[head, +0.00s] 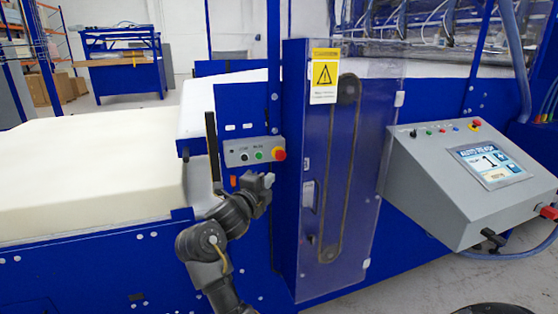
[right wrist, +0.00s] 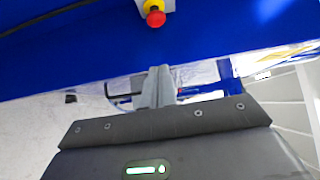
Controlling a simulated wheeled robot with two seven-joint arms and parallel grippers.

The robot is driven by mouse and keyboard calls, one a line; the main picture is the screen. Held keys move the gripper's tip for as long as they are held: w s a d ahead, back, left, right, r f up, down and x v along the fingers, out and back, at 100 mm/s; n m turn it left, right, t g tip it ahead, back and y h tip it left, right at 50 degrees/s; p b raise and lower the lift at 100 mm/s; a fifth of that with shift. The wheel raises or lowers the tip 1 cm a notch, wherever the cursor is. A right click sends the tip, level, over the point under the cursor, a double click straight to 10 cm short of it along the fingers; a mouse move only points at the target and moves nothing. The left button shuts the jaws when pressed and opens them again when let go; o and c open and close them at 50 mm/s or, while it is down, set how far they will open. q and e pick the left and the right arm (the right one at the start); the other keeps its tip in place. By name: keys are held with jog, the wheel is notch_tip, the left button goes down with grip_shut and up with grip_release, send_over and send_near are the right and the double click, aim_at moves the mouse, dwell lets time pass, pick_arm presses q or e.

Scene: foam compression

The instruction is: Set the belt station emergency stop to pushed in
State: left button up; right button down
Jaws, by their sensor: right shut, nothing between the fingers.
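The belt station emergency stop (head: 279,154) is a red mushroom button on a yellow base, at the right end of a small grey control box (head: 243,151). It also shows in the right wrist view (right wrist: 155,17) at the top, beyond the fingertips. My right gripper (head: 268,179) is just below the button in the head view, apart from it. Its closed fingers (right wrist: 157,82) are empty and point toward the button in the right wrist view. I cannot tell from these frames whether the button is in or out. My left gripper is not in view.
A clear guard (head: 374,170) with a belt and a yellow warning sign (head: 324,76) stands right of the box. A grey console (head: 455,200) with a screen is farther right. A cream foam block (head: 90,185) lies left on the blue machine.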

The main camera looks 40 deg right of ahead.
jog(key=shift+d+r, duration=0.1)
jog(key=shift+d, duration=0.1)
jog(key=p, duration=0.5)
send_near(284, 156)
jog(key=s+x, duration=0.1)
jog(key=x, duration=0.4)
jog(key=shift+w+d, duration=0.25)
jog(key=shift+w, duration=0.3)
jog(key=shift+w+d, duration=0.1)
jog(key=shift+w, duration=0.05)
